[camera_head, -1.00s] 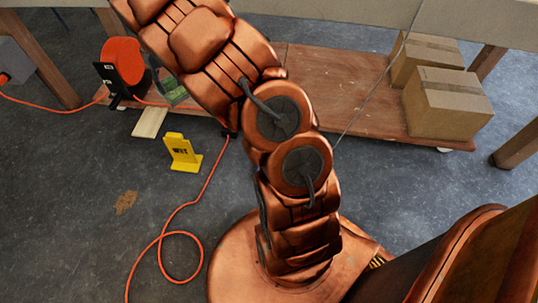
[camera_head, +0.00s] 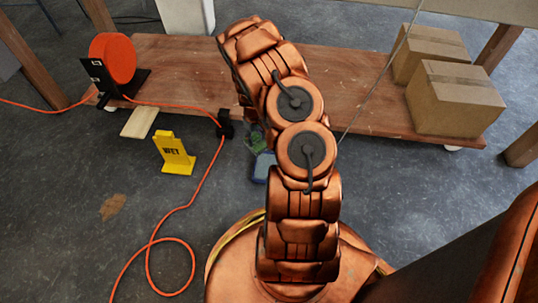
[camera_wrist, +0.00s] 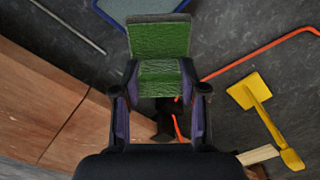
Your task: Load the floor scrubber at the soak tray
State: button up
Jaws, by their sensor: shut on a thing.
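My gripper (camera_wrist: 160,100) is shut on a green rough-surfaced pad (camera_wrist: 160,38), which sticks out beyond the fingertips in the wrist view. A second green face shows between the fingers; I cannot tell whether it is the same piece. A blue-rimmed, grey flat thing, which looks like the soak tray (camera_wrist: 136,17), lies on the floor past the pad. The pad overlaps it in the picture; contact cannot be told. In the head view the blue thing (camera_head: 263,168) shows beside my arm, with a bit of green (camera_head: 255,138) just above it. My arm hides most of the gripper there.
An orange cable reel (camera_head: 113,58) stands at the left, its cord (camera_head: 183,207) looping over the floor. A yellow WET sign (camera_head: 174,153) stands near the cord. A low wooden platform (camera_head: 185,70) carries two cardboard boxes (camera_head: 455,97). The floor at left front is mostly clear.

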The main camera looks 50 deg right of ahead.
jog(key=shift+s+d+f+b, duration=0.4)
jog(key=shift+s+f+b, duration=0.4)
jog(key=shift+f, duration=1.25)
jog(key=shift+s+d+f+b, duration=0.35)
jog(key=shift+s+f+b, duration=0.45)
jog(key=shift+f, duration=1.2)
jog(key=shift+s+d+f+b, duration=0.4)
jog(key=shift+s+f+b, duration=0.4)
jog(key=shift+f, duration=1.25)
jog(key=shift+s, duration=0.1)
jog(key=shift+f, duration=0.6)
jog(key=shift+r, duration=0.1)
jog(key=shift+r+p, duration=2.45)
jog(key=shift+r, duration=1)
